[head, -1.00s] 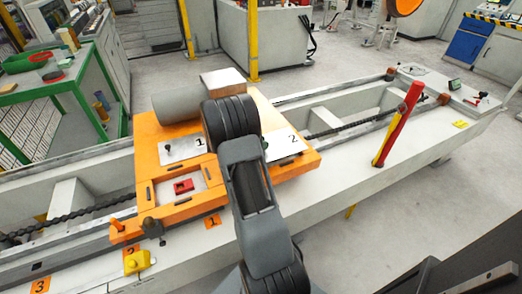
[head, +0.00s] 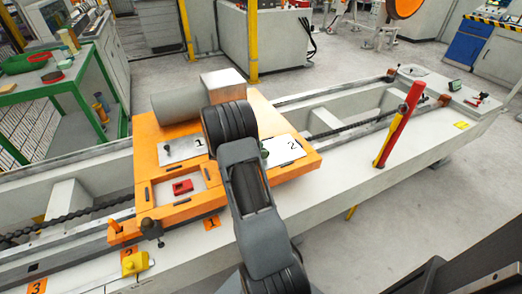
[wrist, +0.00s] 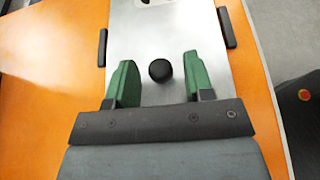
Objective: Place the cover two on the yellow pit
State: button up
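Cover two (head: 283,151), a pale plate marked "2", lies on the right part of the orange fixture. The wrist view shows this silver plate (wrist: 150,35) between two dark bars on the orange surface, with a round black knob (wrist: 160,70). My gripper (wrist: 160,82) is open, its green fingers on either side of the knob with clear gaps. In the head view my arm hides most of the gripper and the plate's left edge. The orange fixture (head: 245,180) has an open recess at its front left, holding a red piece (head: 183,187).
Cover one (head: 183,150) lies left of my arm, beside a grey cylinder (head: 180,105) and a metal block (head: 223,84). A red and yellow post (head: 398,125) stands to the right. A yellow button box (head: 134,263) sits at the front left.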

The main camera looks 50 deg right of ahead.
jog(key=shift+r, duration=0.25)
jog(key=p+v, duration=0.1)
jog(key=v, duration=1)
jog(key=shift+w+a+p, duration=0.1)
jog(key=shift+a+p, duration=0.15)
jog(key=shift+p, duration=0.15)
jog(key=s+a+r+m+t+y, duration=0.4)
jog(key=s+a+m+y, duration=0.2)
jog(key=a, duration=0.6)
jog(key=s+a+r+m+t+y, duration=0.4)
jog(key=s+a+r+m+y, duration=0.1)
jog(key=a, duration=0.7)
jog(key=s+m+y, duration=0.1)
jog(key=s+m, duration=0.1)
jog(key=s, duration=0.1)
jog(key=shift+m, duration=0.4)
jog(key=shift+s+a+r, duration=0.1)
jog(key=shift+r, duration=0.05)
